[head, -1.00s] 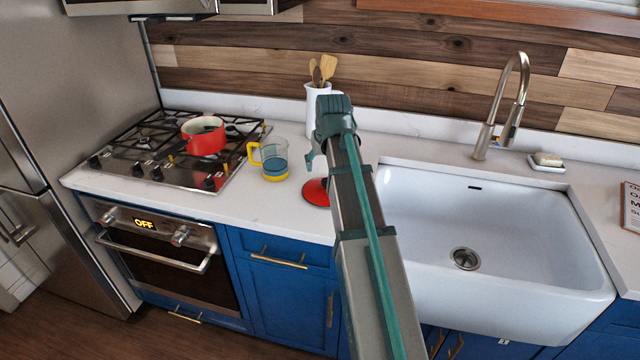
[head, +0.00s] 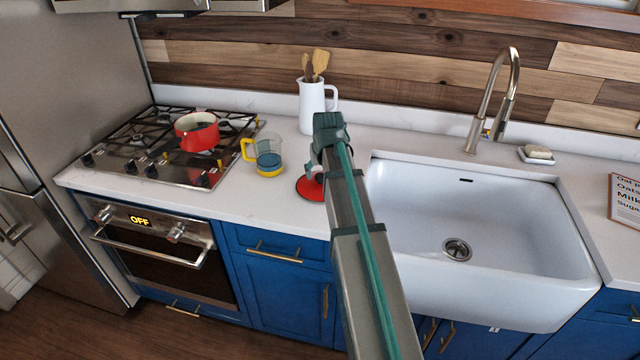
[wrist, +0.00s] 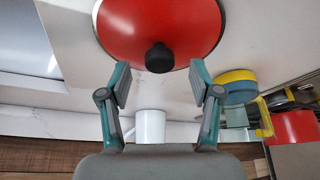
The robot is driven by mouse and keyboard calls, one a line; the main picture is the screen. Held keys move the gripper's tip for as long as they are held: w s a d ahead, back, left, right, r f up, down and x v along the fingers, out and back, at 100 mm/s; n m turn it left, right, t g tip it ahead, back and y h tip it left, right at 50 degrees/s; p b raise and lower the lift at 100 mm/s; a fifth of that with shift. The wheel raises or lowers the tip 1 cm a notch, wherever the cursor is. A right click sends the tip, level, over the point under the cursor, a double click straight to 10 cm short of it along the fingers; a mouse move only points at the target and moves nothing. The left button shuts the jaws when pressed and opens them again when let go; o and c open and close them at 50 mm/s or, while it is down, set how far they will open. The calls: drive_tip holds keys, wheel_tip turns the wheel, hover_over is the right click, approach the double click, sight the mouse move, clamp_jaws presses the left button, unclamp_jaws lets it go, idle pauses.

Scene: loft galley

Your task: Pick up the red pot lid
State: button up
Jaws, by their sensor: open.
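The red pot lid (head: 311,186) lies on the white counter between the hob and the sink, partly hidden behind my arm in the head view. In the wrist view the red lid (wrist: 165,28) shows with its round black knob (wrist: 159,57). My gripper (wrist: 157,82) is open and empty, its two fingers apart on either side below the knob in the picture, not touching it. In the head view my gripper (head: 317,172) is at the lid, with its fingertips mostly hidden by my arm.
A measuring cup with yellow handle (head: 268,155) stands just left of the lid. A white utensil jug (head: 312,108) stands behind. A red pot (head: 197,132) sits on the hob (head: 150,160). The white sink (head: 480,215) is to the right.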

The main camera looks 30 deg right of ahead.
sight(320, 176)
drive_tip(key=shift+p+x, duration=0.3)
drive_tip(key=shift+x, duration=1.25)
drive_tip(key=shift+r, duration=0.1)
drive_tip(key=c, duration=1.1)
